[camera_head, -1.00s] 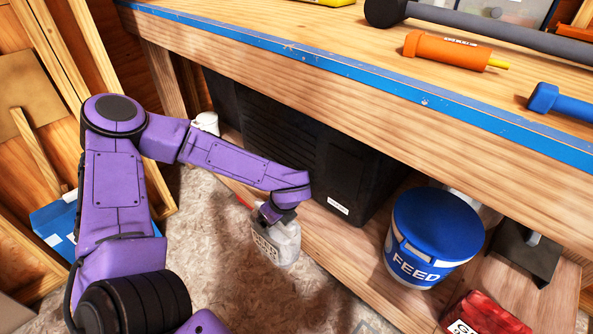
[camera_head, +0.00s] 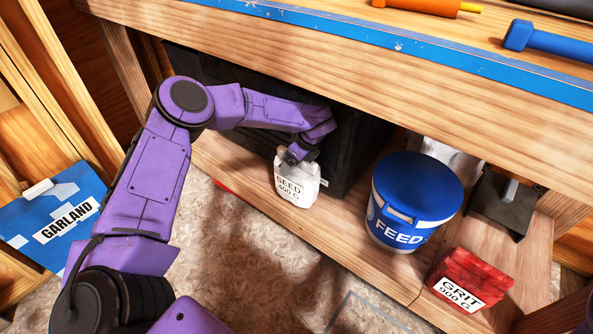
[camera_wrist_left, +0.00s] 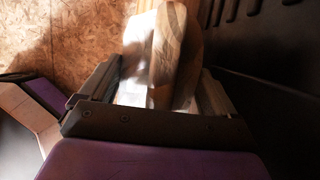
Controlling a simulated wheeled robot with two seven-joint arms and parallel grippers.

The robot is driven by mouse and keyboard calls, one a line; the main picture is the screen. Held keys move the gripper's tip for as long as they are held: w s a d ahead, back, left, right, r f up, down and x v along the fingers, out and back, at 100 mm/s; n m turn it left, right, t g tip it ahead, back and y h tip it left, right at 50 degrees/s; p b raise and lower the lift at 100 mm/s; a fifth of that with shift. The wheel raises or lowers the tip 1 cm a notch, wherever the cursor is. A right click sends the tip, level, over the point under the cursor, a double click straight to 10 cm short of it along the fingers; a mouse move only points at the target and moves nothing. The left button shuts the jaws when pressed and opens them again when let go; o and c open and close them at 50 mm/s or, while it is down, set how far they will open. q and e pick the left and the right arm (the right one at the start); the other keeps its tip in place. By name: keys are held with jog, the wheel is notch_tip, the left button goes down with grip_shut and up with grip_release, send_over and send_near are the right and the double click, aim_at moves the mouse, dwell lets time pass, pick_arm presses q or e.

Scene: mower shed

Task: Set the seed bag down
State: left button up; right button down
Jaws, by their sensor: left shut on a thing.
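The white seed bag (camera_head: 297,187), labelled "SEED 900 G", hangs upright below my left gripper (camera_head: 300,153) in the head view. The gripper is shut on its top. The bag appears over the low wooden shelf (camera_head: 345,222), in front of the black case; I cannot tell whether its bottom touches the boards. In the left wrist view, a pale, partly shaded thing (camera_wrist_left: 160,60), seemingly the bag, sits between the fingers of my left gripper (camera_wrist_left: 158,95). My right gripper is not in view.
A black case (camera_head: 355,150) stands behind the bag. A blue feed bucket (camera_head: 415,185) and a red grit bag (camera_head: 468,280) are to the right on the shelf. The workbench's blue edge (camera_head: 400,45) overhangs from above. A blue Garland package (camera_head: 60,215) is at the left.

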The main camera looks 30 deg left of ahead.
pick_arm(q)
notch_tip(320, 180, down, 4)
jog(key=shift+r+b, duration=0.1)
jog(key=shift+b, duration=0.35)
jog(key=shift+w+f, duration=0.25)
jog(key=shift+w, duration=0.05)
jog(key=shift+r, duration=0.15)
jog(key=o, duration=1.5)
jog(key=shift+s, duration=0.1)
jog(key=shift+r, duration=0.15)
jog(key=p+v, duration=0.1)
jog(key=v, duration=0.6)
jog(key=shift+d, duration=0.15)
